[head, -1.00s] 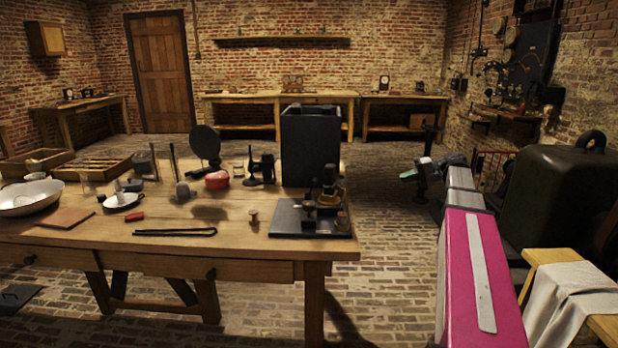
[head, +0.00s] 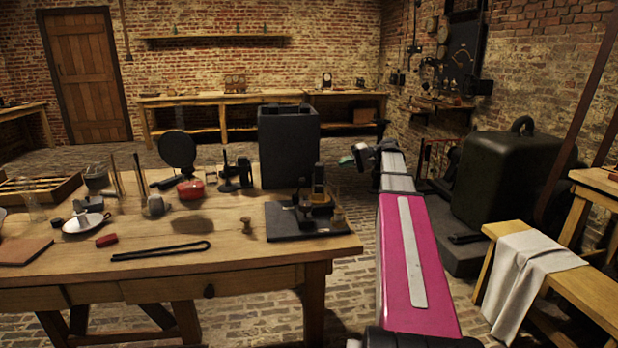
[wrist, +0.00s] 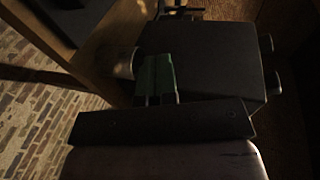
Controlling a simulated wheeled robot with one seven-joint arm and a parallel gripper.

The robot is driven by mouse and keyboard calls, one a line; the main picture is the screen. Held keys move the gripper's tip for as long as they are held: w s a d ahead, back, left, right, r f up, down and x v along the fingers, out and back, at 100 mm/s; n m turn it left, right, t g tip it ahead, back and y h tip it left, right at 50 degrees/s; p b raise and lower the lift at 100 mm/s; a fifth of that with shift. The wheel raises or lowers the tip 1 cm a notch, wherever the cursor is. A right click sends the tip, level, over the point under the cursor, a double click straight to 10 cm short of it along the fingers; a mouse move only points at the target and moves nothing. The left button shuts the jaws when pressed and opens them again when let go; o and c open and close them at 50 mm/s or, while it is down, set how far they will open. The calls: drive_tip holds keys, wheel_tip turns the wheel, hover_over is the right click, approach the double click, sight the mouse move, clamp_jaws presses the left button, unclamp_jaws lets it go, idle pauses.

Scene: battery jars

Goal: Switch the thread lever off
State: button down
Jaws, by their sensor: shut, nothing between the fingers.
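I cannot make out which part is the thread lever. A small black and brass instrument (head: 318,198) stands on a black base plate (head: 290,228) at the table's front right corner. A dark panel (head: 463,52) with fittings hangs on the right brick wall, too small to read. My gripper (head: 348,160) shows small at the far end of my pink and grey arm, beyond the table's right side and apart from the instrument. In the wrist view its green fingers (wrist: 155,80) are together, with nothing seen between them.
The wooden table (head: 230,255) carries a tall black box (head: 288,147), a black bent rod (head: 160,251) and several small items. At the right are a dark green case (head: 512,180) and a bench with a grey cloth (head: 525,275). Brick floor lies between table and back benches.

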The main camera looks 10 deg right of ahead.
drive_tip(key=shift+a, duration=0.1)
drive_tip(key=shift+s+x, duration=0.45)
drive_tip(key=shift+x, duration=1.65)
drive_tip(key=shift+s+x, duration=0.5)
drive_tip(key=shift+x, duration=1.6)
drive_tip(key=shift+s+x, duration=0.45)
drive_tip(key=shift+x, duration=1.65)
